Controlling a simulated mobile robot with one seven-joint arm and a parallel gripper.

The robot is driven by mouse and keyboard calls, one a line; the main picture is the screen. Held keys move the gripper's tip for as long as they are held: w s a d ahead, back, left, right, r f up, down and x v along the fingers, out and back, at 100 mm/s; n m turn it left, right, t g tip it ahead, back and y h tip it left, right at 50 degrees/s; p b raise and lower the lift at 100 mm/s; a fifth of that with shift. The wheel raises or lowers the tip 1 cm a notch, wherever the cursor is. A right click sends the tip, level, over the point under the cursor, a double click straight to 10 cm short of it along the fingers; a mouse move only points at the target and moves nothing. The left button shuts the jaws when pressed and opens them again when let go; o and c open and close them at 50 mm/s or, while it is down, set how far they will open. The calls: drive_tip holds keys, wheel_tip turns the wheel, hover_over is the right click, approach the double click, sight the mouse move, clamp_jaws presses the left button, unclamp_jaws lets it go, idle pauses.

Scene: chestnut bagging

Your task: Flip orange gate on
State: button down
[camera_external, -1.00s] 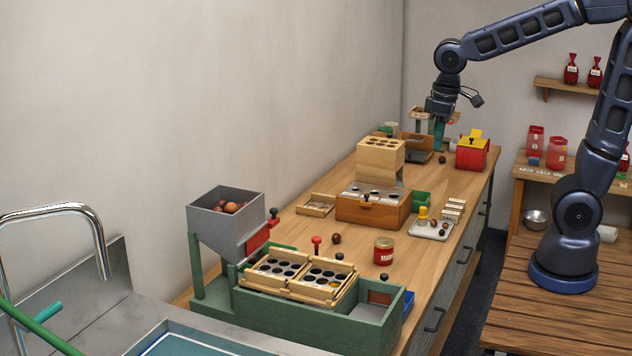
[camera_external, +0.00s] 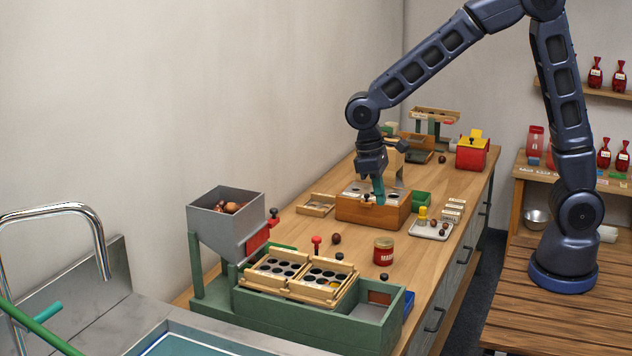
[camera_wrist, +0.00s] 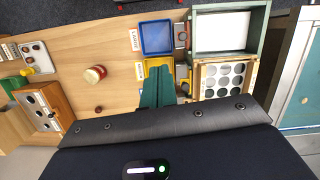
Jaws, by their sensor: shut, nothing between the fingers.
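I cannot tell for certain which part is the orange gate. An orange-brown wooden box (camera_external: 385,216) with a black knob stands mid-counter; it also shows at the left of the wrist view (camera_wrist: 55,99). A small orange-brown panel (camera_external: 379,297) sits in the front green box, and a red plate (camera_external: 258,239) is at the hopper's outlet. My gripper (camera_external: 379,199) points down with teal fingers, shut and empty. In the external view it overlaps the wooden box; contact cannot be judged. In the wrist view the fingers (camera_wrist: 157,84) overlap a yellow tray (camera_wrist: 153,65).
A grey hopper (camera_external: 226,207) of chestnuts stands on a green frame at the left. Wooden trays with round holes (camera_external: 302,292) lie on it. A red can (camera_external: 383,250) and a loose chestnut (camera_external: 336,239) stand between the frame and wooden box. A blue tray (camera_wrist: 158,38) is nearby.

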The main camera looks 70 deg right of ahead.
drive_tip(key=w+a+f+g, duration=0.2)
drive_tip(key=a+f, duration=0.4)
drive_tip(key=f, duration=0.4)
drive_tip(key=shift+w+a+h, duration=0.15)
drive_tip(key=shift+w+h, duration=0.15)
drive_tip(key=shift+w, duration=0.1)
drive_tip(key=x, duration=1)
drive_tip(key=shift+r, duration=1.95)
drive_tip(key=v, duration=1)
